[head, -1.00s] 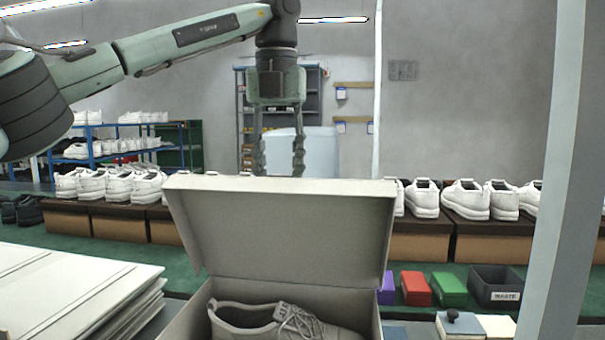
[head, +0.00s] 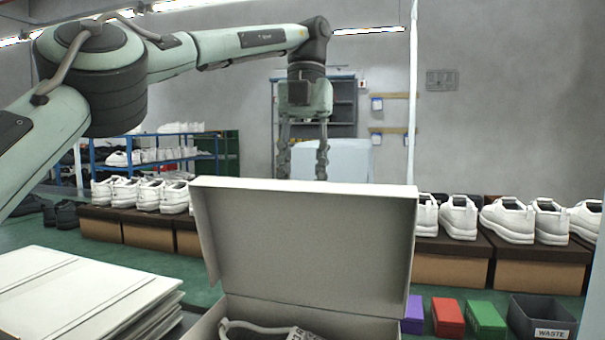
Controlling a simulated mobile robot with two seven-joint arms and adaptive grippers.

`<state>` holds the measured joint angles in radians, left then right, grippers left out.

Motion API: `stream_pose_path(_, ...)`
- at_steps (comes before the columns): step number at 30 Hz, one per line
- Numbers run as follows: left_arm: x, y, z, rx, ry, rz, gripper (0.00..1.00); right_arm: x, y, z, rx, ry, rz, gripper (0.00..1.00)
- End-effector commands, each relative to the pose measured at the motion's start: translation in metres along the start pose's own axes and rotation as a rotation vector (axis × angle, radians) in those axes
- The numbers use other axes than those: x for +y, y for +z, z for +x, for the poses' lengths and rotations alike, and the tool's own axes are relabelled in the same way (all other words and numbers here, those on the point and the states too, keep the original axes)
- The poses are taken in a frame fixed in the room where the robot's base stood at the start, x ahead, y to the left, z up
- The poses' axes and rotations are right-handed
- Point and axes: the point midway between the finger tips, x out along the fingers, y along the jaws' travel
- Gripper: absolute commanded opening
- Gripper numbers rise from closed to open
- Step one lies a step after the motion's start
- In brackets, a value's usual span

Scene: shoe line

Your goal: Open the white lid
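The white lid (head: 305,242) stands raised, tilted back from the shoe box (head: 350,318) at the bottom centre of the head view. A shoe (head: 268,330) lies in the box, mostly cut off by the lower picture edge. My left gripper (head: 303,170) hangs pointing down above and behind the lid's upper edge, its two fingers spread apart with nothing between them. Its fingertips end close to the lid's top edge in the picture; I cannot tell whether they touch it. My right gripper does not show.
A stack of flat white boards (head: 85,295) lies at the left. Behind the lid, white shoes (head: 505,220) stand on brown boxes (head: 540,270) in a row. Purple, red (head: 447,316) and green (head: 485,319) boxes and a dark waste bin (head: 542,318) are at the right.

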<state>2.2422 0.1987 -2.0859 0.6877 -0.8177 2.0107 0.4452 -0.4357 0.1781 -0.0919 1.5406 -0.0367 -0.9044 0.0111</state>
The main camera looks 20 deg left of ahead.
Motion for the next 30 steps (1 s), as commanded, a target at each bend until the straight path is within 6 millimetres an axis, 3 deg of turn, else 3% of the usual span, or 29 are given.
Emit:
stream_pose_path(2, -0.0019, 0.0031, 0.0095, 0.009, 0.004, 0.002, 0.00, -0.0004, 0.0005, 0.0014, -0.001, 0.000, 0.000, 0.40)
stream_pose_path(3, -0.0019, 0.0031, 0.0095, 0.009, 0.004, 0.002, 0.38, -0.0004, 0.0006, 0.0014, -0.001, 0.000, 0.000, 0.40)
stream_pose_path(8, -0.0012, 0.0025, 0.0078, 0.009, 0.003, 0.001, 0.58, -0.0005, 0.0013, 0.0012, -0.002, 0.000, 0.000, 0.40)
stream_pose_path(30, -0.0063, 0.0004, 0.0053, -0.028, -0.002, 0.005, 0.59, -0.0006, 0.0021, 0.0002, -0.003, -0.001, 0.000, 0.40)
